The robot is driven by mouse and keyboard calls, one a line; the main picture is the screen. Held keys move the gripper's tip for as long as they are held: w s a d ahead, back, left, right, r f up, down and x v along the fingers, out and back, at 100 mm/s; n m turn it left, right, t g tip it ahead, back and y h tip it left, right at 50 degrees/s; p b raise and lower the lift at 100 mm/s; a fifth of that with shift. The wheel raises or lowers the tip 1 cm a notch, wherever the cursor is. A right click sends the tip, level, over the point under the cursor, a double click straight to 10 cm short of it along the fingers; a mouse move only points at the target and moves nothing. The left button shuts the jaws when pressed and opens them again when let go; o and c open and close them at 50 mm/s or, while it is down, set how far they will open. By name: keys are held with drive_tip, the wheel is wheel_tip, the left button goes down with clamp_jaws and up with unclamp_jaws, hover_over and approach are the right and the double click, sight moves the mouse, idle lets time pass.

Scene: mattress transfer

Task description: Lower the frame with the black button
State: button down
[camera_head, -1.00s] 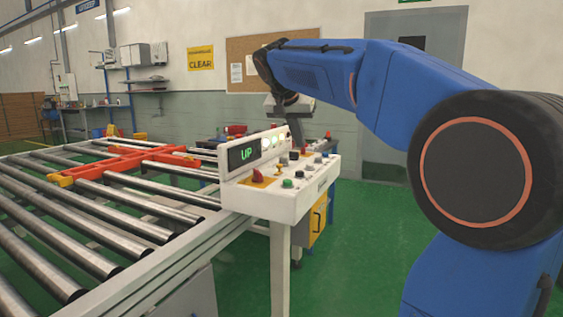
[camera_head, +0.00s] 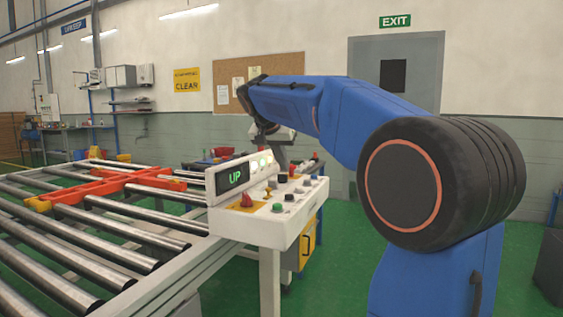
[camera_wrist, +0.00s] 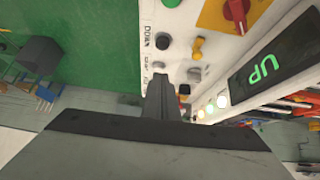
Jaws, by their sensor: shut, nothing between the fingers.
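The white control panel (camera_head: 250,222) stands at the end of the roller line; its display (camera_head: 236,177) reads UP in green. A black button (camera_wrist: 163,41) sits by the DOWN label in the wrist view, and another dark knob (camera_wrist: 184,89) lies close beside my fingers. The orange-red frame (camera_head: 113,184) lies across the rollers in the head view; its height is hard to judge. My gripper (camera_wrist: 160,80) is shut and empty, above the panel, a little below the DOWN button in the wrist view. In the head view my gripper (camera_head: 279,160) is partly hidden by the panel's display box.
The panel also carries a green button (camera_head: 277,207), a red switch (camera_head: 246,199) on a yellow plate and several other knobs. The roller conveyor (camera_head: 120,232) fills the left. Green floor (camera_head: 330,275) is open in front of the panel. A grey door (camera_head: 397,90) stands behind.

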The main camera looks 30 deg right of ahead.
hover_over(287, 196)
drive_tip(key=f, duration=0.5)
drive_tip(key=shift+d, duration=0.25)
drive_tip(key=shift+a+f, duration=0.2)
drive_tip(key=shift+f, duration=0.85)
drive_tip(key=shift+s+f, duration=0.1)
drive_tip(key=shift+f, duration=0.75)
